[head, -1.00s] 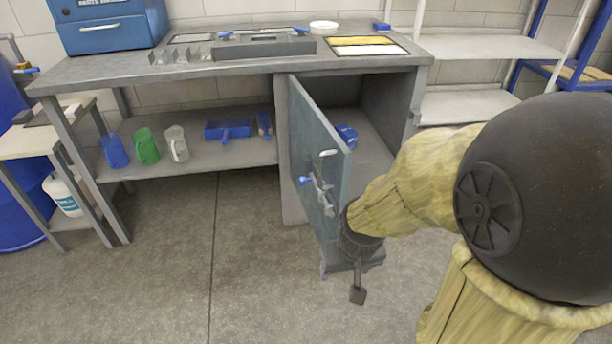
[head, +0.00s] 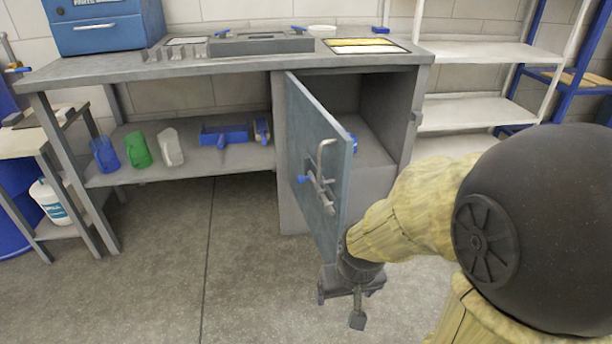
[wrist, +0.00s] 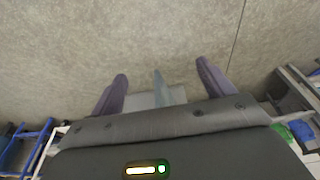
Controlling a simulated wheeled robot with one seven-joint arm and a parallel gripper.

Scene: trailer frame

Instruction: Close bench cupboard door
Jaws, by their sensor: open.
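The bench cupboard door (head: 318,170) is a blue-grey panel standing open, swung out toward me, with a metal latch handle (head: 322,180) on its face. The cupboard's inside (head: 368,140) shows to its right, with a blue item (head: 352,142) mostly hidden behind the door. My gripper (head: 350,292) is low, by the door's lower outer corner. In the wrist view my gripper (wrist: 161,85) has its two fingers apart. A narrow pale blue strip (wrist: 161,88), apparently the door's edge, shows between them. I cannot tell whether they touch it.
The bench top (head: 200,66) carries a blue box (head: 105,25) and a grey tray (head: 262,44). Jugs and blue bins stand on the lower shelf (head: 190,170). White shelving (head: 480,110) is at right. A small side table (head: 35,140) is at left. The floor in front is clear.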

